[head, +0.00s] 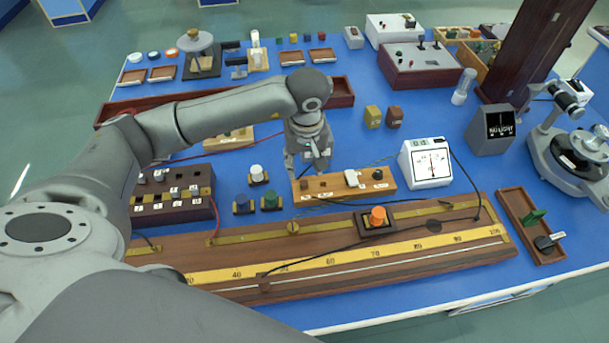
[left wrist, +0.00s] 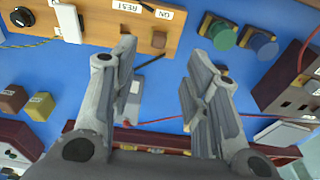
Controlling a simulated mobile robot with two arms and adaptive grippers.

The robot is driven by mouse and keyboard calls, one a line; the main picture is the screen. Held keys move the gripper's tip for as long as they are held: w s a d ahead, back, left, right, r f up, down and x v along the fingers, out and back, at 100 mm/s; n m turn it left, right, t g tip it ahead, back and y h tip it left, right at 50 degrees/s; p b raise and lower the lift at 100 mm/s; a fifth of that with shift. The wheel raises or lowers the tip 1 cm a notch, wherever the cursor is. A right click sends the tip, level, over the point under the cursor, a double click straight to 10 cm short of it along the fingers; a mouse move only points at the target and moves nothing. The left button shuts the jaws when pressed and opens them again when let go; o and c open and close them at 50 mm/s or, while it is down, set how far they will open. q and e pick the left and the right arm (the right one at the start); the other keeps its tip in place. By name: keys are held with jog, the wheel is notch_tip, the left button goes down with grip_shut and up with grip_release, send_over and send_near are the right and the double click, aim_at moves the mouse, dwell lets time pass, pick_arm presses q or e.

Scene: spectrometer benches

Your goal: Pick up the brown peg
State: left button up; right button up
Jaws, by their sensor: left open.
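A small brown peg (head: 304,185) stands at the left end of the light wooden key board (head: 340,188). In the left wrist view the peg (left wrist: 158,40) shows at the board's edge, beside the ON label and just beyond the gap between my fingers. My left gripper (head: 307,170) is above and just behind the board, pointing down. Its two fingers (left wrist: 161,62) are apart, with nothing held between them. The fingers and the peg look apart, but the exact height gap cannot be told. My right gripper is in neither view.
Green (head: 270,200) and blue (head: 241,203) knobs stand left of the board, with a white one (head: 256,173) behind. A white meter (head: 425,163) stands right. The long scale bench (head: 340,250) lies in front, with black leads. Yellow (head: 373,116) and brown (head: 394,116) blocks stand behind.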

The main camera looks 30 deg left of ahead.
aim_at(304, 182)
pick_arm(q)
notch_tip(304, 182, down, 2)
jog(key=shift+s+f, duration=0.15)
jog(key=shift+f, duration=0.4)
jog(key=shift+w+f+p, duration=0.25)
jog(key=shift+p, duration=0.15)
jog(key=f, duration=0.1)
jog(key=f+p, duration=0.2)
jog(key=f, duration=0.1)
jog(key=shift+w+a, duration=0.3)
jog(key=shift+w, duration=0.05)
jog(key=shift+f, duration=0.3)
jog(key=shift+w+f, duration=0.1)
jog(key=shift+f, duration=0.05)
jog(key=c, duration=0.9)
jog(key=shift+c, duration=0.2)
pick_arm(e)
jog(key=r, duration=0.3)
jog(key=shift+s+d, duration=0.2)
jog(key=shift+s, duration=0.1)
